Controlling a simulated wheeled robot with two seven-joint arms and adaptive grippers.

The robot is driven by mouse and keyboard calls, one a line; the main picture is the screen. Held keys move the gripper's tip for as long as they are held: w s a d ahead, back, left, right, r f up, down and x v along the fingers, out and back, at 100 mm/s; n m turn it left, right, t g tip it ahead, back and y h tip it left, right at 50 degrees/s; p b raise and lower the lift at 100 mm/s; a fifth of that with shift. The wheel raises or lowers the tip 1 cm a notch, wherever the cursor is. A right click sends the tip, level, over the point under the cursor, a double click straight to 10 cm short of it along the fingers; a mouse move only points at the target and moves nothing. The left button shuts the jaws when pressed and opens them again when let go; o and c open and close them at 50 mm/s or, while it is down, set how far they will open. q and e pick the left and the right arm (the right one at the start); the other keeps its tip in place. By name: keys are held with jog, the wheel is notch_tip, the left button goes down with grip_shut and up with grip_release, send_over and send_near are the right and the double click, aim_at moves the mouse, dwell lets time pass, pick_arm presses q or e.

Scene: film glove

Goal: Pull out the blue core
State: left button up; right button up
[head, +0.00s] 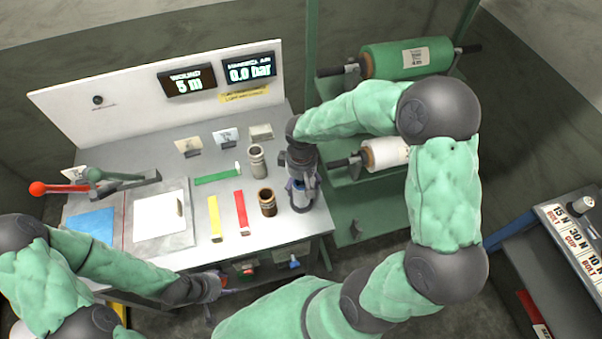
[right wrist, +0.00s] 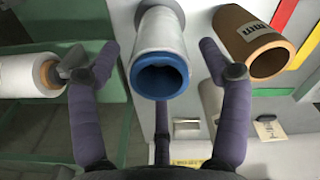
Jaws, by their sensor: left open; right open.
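A pale film roll (right wrist: 158,35) stands upright on the bench, with the blue core (right wrist: 160,82) showing as a ring at its near end in the right wrist view. My right gripper (right wrist: 158,60) is open, its purple fingers spread on either side of the roll, with no clear contact. In the head view my right gripper (head: 301,188) is over the bench's right end and hides most of this roll (head: 300,200). My left gripper (head: 212,285) is open and empty near the bench's front edge, away from the roll.
A brown tube (head: 267,202) and a grey tube (head: 256,162) stand just left of the roll. Red (head: 241,212), yellow (head: 214,218) and green (head: 216,175) strips lie further left. A green rack (head: 345,208) with a white roll (head: 387,153) stands at right.

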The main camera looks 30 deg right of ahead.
aim_at(300, 200)
jog(key=shift+f, duration=2.25)
jog(key=c, duration=1.3)
